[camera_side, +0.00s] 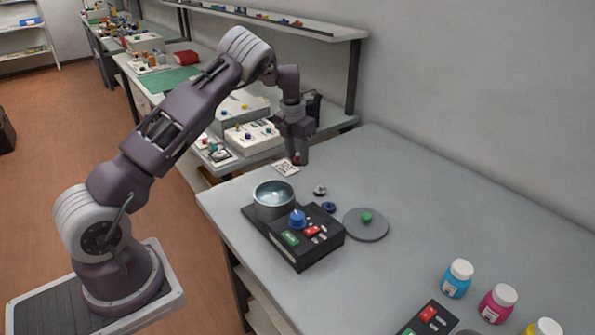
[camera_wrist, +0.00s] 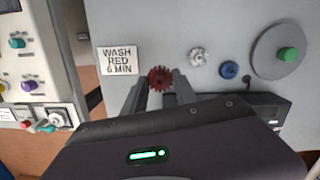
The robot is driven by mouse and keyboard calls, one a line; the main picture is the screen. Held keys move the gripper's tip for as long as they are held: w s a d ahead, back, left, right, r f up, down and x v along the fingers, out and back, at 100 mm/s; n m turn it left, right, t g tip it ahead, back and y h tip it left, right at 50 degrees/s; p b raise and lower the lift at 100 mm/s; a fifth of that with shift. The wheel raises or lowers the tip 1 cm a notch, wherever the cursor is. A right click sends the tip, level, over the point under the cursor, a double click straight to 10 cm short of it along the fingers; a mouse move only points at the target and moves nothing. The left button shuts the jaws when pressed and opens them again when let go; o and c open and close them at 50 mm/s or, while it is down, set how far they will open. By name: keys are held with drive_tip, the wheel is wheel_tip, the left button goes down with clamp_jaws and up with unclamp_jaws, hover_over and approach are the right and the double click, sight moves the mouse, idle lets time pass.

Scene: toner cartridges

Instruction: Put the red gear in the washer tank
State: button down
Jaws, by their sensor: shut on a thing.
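The red gear (camera_wrist: 160,78) is between the fingertips of my gripper (camera_wrist: 161,84) in the wrist view. My gripper is shut on it. In the side view my gripper (camera_side: 300,156) is raised above the far left part of the table, beyond the tank, and the gear is a small dark red spot. The washer tank (camera_side: 274,206) is an open round metal pot on a black base (camera_side: 305,250) with a blue knob. In the wrist view the tank is hidden behind my gripper's body. The round grey lid (camera_side: 366,231) with a green knob lies on the table beside the base.
A white gear (camera_side: 320,190) and a blue gear (camera_side: 328,207) lie between tank and lid. A card (camera_wrist: 118,60) reads "WASH RED 6 MIN". Cyan (camera_side: 456,280), magenta (camera_side: 497,304) and yellow bottles stand at the front right. The table's back right is clear.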

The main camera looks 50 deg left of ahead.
drive_tip(key=s+d+r, duration=0.3)
drive_tip(key=s, duration=0.4)
drive_tip(key=s+d+r, duration=0.3)
drive_tip(key=s+d, duration=0.1)
drive_tip(key=s, duration=0.2)
drive_tip(key=shift+a+f, duration=0.1)
drive_tip(key=shift+f, duration=4.3)
drive_tip(key=shift+f, duration=0.75)
drive_tip(key=c, duration=0.9)
unclamp_jaws()
wheel_tip(320, 180, up, 8)
drive_tip(key=shift+r, duration=0.15)
